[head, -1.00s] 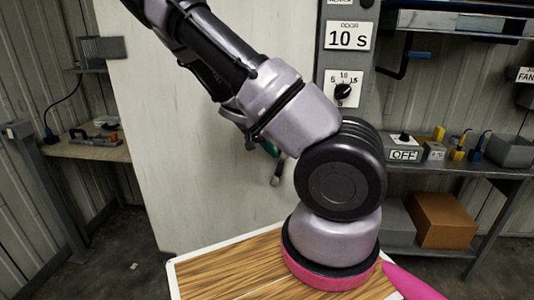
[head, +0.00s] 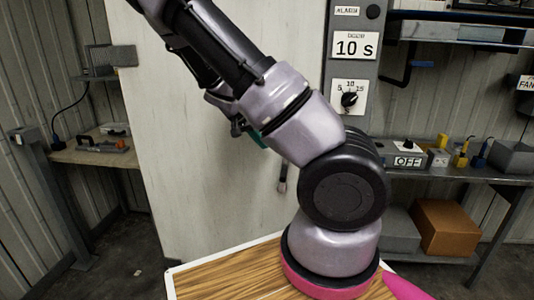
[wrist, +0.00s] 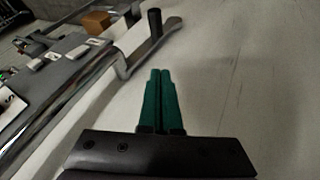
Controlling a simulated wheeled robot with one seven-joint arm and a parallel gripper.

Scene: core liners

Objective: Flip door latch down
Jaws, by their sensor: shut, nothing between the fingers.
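The pale door (head: 200,130) stands upright behind my arm. A metal latch lever with a dark peg (wrist: 155,24) sits near the door's edge in the wrist view, just beyond my fingertips. In the head view a small dark-ended handle, likely the same latch (head: 283,178), shows on the door below my wrist, partly hidden by my arm. My gripper (wrist: 161,72) has green fingers pressed together with nothing between them. The fingertips appear apart from the lever, with a small gap. In the head view only a bit of green at my gripper (head: 258,139) shows.
A grey control column (head: 351,75) with a dial and a "10 s" sign stands right of the door. A shelf with switch boxes (head: 407,152) and a cardboard box (head: 446,226) are further right. A wood-topped surface (head: 225,275) lies in front. A side bench (head: 95,150) is at left.

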